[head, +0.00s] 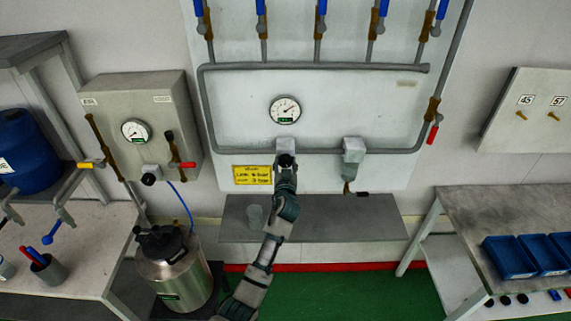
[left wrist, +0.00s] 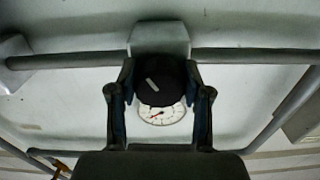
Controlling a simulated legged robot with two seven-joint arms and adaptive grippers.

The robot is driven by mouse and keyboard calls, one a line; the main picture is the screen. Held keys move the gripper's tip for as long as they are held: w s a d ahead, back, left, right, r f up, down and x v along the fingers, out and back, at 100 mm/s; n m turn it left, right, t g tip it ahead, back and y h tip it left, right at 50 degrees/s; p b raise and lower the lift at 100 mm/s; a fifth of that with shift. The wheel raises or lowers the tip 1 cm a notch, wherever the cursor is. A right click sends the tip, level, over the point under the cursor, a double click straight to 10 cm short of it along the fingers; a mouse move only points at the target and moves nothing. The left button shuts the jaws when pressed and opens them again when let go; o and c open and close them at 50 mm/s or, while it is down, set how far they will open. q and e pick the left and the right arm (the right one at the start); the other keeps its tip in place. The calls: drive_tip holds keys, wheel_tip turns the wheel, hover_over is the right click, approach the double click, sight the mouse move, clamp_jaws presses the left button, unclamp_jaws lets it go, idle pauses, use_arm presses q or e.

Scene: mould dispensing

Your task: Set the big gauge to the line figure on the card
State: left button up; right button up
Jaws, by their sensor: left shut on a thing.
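The big gauge (head: 285,110) is a round white dial on the upper middle of the white panel, with a dark needle and a small green label. It also shows in the left wrist view (left wrist: 162,115), below the knob. The black regulator knob (left wrist: 158,82) has a pale mark and sits on a grey block (head: 285,144) under the gauge. My left gripper (head: 285,165) is shut on this knob, with one finger on each side in the left wrist view (left wrist: 160,100). The yellow card (head: 253,175) hangs left of the knob; its handwriting is too small to read surely. My right gripper is out of view.
A second grey block (head: 353,150) with an outlet is to the right on the pipe. A grey shelf (head: 330,222) with a clear cup (head: 255,217) lies below. A smaller gauge (head: 136,130) is on the left box, above a steel tank (head: 170,270).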

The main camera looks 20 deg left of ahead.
use_arm(q)
drive_tip(key=o, duration=1.2)
drive_tip(key=shift+c, duration=0.2)
drive_tip(key=v, duration=1.1)
drive_tip(key=shift+s+d, duration=0.25)
drive_tip(key=shift+s, duration=0.1)
